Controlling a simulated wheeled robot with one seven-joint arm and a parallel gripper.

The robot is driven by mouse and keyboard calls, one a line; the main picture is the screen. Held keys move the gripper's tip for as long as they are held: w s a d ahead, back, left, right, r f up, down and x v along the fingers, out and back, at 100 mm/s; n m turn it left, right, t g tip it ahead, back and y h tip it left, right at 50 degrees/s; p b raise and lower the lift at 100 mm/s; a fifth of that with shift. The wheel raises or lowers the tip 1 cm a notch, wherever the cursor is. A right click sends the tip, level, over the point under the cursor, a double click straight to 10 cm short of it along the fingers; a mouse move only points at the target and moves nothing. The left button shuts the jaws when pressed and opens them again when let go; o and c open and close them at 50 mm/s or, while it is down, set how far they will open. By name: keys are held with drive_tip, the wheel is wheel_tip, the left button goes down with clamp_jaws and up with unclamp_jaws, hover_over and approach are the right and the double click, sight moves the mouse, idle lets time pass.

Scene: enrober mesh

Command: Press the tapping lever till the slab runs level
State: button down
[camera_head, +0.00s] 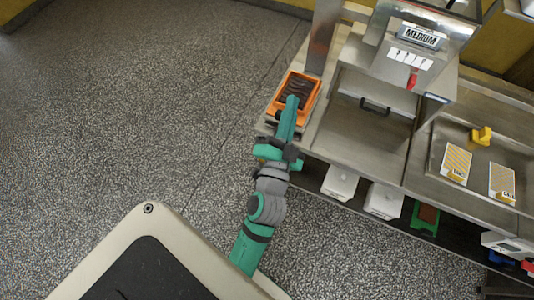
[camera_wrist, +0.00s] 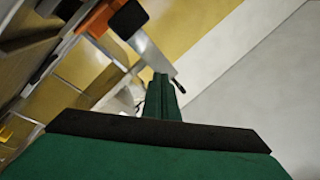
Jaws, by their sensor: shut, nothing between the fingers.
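The dark brown slab (camera_head: 293,87) lies in an orange tray (camera_head: 313,99) at the left end of the steel counter; its surface looks ridged rather than smooth. My green gripper (camera_head: 292,100) is shut and empty, its tip over the tray's near part and hiding some of it. A small black knob (camera_head: 278,115), perhaps the tapping lever's end, shows just left of my fingers. In the wrist view a black pad (camera_wrist: 128,19) stands beside an orange edge (camera_wrist: 97,20), beyond and left of my fingertips (camera_wrist: 161,78). Whether anything touches, I cannot tell.
A steel machine marked MEDIUM (camera_head: 420,36) stands right of the tray, with a steel upright (camera_head: 323,40) behind the tray. Patterned sheets (camera_head: 456,163) and a yellow piece (camera_head: 482,135) lie farther right. White bins (camera_head: 340,182) sit below. The floor at left is clear.

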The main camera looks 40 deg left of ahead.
drive_tip(key=s+a+r+n+g+y, duration=0.3)
drive_tip(key=a+r+n+g+y, duration=0.8)
drive_tip(key=a+r, duration=0.6)
drive_tip(key=s+a+n+g+h, duration=0.2)
drive_tip(key=s+a+n+g, duration=0.7)
drive_tip(key=s+g, duration=0.2)
drive_tip(key=s+d+f+n+h, duration=0.1)
drive_tip(key=d+f+h, duration=0.2)
drive_tip(key=f+h, duration=0.3)
drive_tip(key=s+d+f+n+h, duration=0.1)
drive_tip(key=s+d+f+h, duration=0.2)
drive_tip(key=f, duration=0.4)
drive_tip(key=w+d+f+m+t+h, duration=0.1)
drive_tip(key=w+d+h, duration=0.3)
drive_tip(key=d, duration=0.5)
drive_tip(key=w+d+f+m+t+h, duration=0.1)
drive_tip(key=w+d+f+h, duration=0.3)
drive_tip(key=d, duration=0.5)
drive_tip(key=shift+w+d+m+t+h, duration=0.15)
drive_tip(key=shift+w+m+t+h, duration=0.2)
drive_tip(key=shift+h, duration=0.45)
